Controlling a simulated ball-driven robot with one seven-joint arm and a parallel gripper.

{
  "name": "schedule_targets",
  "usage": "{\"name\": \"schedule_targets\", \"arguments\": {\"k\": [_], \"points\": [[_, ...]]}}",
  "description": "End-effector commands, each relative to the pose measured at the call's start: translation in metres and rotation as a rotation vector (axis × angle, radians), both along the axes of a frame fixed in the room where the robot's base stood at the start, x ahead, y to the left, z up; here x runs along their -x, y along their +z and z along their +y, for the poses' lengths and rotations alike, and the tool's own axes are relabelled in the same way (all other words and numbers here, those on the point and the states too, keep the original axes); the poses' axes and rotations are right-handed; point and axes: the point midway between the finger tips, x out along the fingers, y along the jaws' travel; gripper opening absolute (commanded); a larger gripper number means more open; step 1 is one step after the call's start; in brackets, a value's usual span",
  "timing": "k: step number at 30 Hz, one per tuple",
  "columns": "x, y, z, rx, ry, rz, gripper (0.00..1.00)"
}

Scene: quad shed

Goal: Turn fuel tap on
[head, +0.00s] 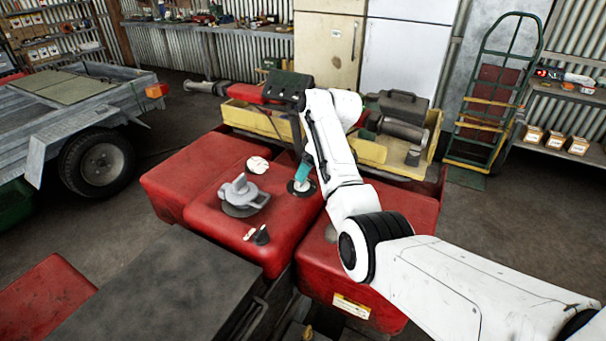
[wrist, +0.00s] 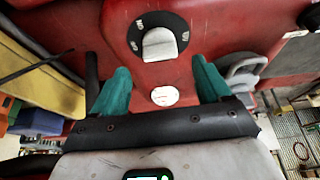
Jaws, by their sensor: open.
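The fuel tap (wrist: 159,43) is a light grey knob on a round black dial with small white labels around its rim, set in the red bodywork. In the head view the fuel tap (head: 302,187) is partly hidden by my gripper (head: 304,174). In the wrist view my gripper (wrist: 160,66) is open, with one teal finger to each side and the tap ahead, between and beyond the fingertips. The jaws are empty and I see no contact with the knob.
A grey filler cap (head: 242,192) stands on the red tank (head: 205,220), left of the tap. A small black knob (head: 262,236) sits nearer. A yellow rack (head: 372,150) is behind. A trailer (head: 90,110) stands left, a green hand truck (head: 490,100) right.

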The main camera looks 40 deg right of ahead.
Motion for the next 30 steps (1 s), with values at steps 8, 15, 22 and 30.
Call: {"name": "schedule_targets", "arguments": {"k": [8, 15, 22, 30], "points": [[-0.014, -0.036, 0.005, -0.001, 0.001, 0.002, 0.77], [-0.017, -0.044, 0.006, 0.0, 0.001, 0.0, 0.77], [-0.017, -0.044, 0.006, 0.0, 0.001, 0.0, 0.75], [-0.017, -0.044, 0.006, 0.0, 0.0, 0.0, 0.49]]}}
